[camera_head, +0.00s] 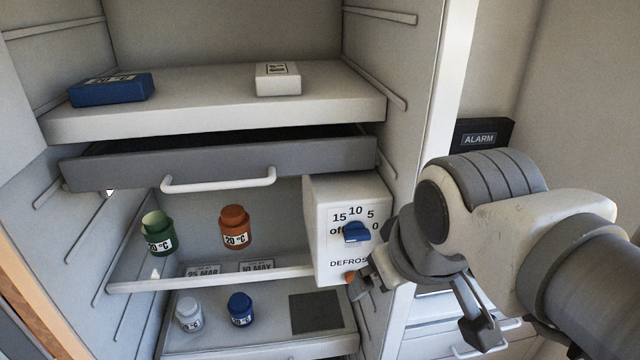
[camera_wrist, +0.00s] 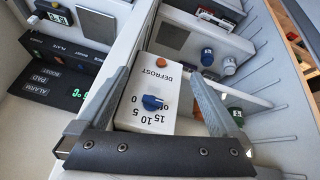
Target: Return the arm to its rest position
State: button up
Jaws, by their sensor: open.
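My gripper (camera_head: 418,306) is open and empty at the right of the cabinet, in front of the white defrost box. In the wrist view its two fingers (camera_wrist: 160,95) stand apart on either side of the box. The defrost box (camera_head: 318,215) carries a blue knob (camera_head: 356,232), marks for off, 0, 5, 10 and 15, and an orange button (camera_head: 351,277). The knob also shows in the wrist view (camera_wrist: 152,103), between the fingers and apart from them. My arm reaches in from the right edge of the head view.
The upper shelf (camera_head: 215,112) holds a blue box (camera_head: 112,90) and a white box (camera_head: 278,79). A grey drawer (camera_head: 120,170) with a white handle is below. Green (camera_head: 157,232), orange (camera_head: 236,228) and other jars stand lower. An alarm panel (camera_head: 482,136) is right of the cabinet.

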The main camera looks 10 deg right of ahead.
jog(key=f+m, duration=0.1)
jog(key=s+m, duration=0.1)
jog(key=shift+s+f+m, duration=0.3)
jog(key=shift+f+m, duration=0.05)
jog(key=shift+m, duration=0.05)
